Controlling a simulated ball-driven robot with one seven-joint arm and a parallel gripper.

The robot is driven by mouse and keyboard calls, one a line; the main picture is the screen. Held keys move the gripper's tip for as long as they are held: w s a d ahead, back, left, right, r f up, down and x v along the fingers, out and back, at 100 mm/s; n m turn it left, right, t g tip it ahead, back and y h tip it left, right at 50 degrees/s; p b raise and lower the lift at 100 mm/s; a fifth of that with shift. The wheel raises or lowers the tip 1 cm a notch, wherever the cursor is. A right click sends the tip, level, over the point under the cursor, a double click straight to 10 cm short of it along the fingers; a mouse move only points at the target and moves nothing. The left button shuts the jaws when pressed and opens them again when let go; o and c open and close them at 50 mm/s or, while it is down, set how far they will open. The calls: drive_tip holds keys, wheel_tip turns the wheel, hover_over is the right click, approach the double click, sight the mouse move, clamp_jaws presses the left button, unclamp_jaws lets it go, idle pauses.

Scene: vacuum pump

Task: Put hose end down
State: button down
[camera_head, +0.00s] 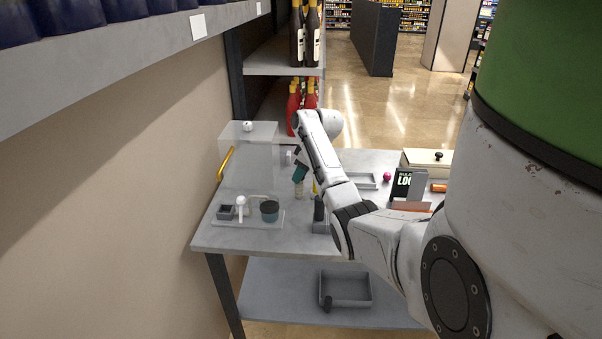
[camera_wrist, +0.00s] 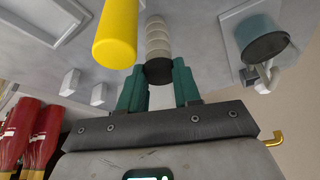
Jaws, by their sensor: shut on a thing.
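In the wrist view my gripper (camera_wrist: 160,88) has its teal fingers on both sides of a ribbed beige hose end (camera_wrist: 158,42) with a dark tip. In the head view my gripper (camera_head: 300,173) is above the grey table, and the hose end (camera_head: 299,190) shows just below the teal fingers. I cannot tell whether it touches the table. A yellow rod (camera_wrist: 117,36) is close beside the hose end in the wrist view. A thin yellow piece (camera_head: 315,185) also shows beside the gripper in the head view. The rest of the hose is hidden.
A black stand sign (camera_head: 403,184) and a pink ball (camera_head: 387,176) are at the right. A grey tray (camera_head: 346,302) is on the lower shelf.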

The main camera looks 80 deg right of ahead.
drive_tip(key=c, duration=0.8)
unclamp_jaws()
drive_tip(key=shift+f, duration=0.1)
drive_tip(key=b+v, duration=0.1)
drive_tip(key=v, duration=1.1)
